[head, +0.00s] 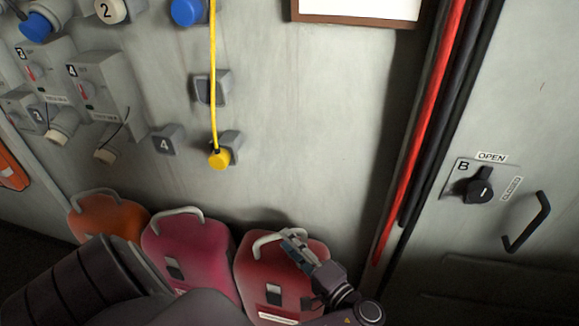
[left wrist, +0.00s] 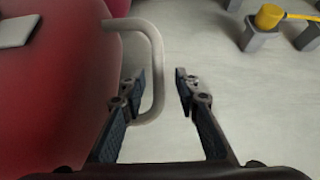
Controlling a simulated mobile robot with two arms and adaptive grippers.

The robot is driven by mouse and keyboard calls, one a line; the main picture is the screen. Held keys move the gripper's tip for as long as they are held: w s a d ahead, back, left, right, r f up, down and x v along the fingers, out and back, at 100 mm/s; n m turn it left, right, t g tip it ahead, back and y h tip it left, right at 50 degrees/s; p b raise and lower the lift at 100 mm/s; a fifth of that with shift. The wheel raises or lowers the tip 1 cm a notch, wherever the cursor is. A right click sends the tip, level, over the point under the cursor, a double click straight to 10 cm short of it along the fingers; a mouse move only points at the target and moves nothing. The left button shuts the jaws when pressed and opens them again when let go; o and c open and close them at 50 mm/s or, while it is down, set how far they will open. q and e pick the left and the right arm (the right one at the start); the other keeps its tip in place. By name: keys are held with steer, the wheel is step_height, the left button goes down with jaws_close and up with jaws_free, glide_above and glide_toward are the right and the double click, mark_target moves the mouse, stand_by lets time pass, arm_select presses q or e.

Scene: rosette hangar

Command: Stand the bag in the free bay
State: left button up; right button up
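A red bag (head: 265,278) with a pale loop handle (head: 262,243) stands against the wall, rightmost in a row in the head view. A magenta bag (head: 185,245) and an orange bag (head: 97,218) stand to its left. My left gripper (head: 291,237) is at the top of the red bag, by its handle. In the left wrist view the fingers (left wrist: 159,84) are open and apart, and the handle (left wrist: 152,45) of the red bag (left wrist: 55,85) runs between them, nearer the left finger. My right gripper is not in view. I cannot make out a free bay.
Numbered wall boxes (head: 100,90) and a hanging yellow cord with a yellow plug (head: 220,158) are above the bags. Red and black pipes (head: 425,140) run down the wall at right. Beyond them are a rotary switch (head: 480,190) and a black door handle (head: 527,222).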

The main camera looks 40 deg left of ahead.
arm_select(q)
steer(key=d, duration=0.2)
steer(key=d+b, duration=0.1)
steer(key=d, duration=0.1)
steer(key=s+d, duration=0.1)
steer(key=d, duration=0.1)
steer(key=shift+d+b, duration=0.3)
steer(key=shift+d, duration=0.1)
steer(key=shift+s+d+r, duration=0.1)
steer(key=shift+d, duration=0.55)
steer(key=shift+d, duration=0.1)
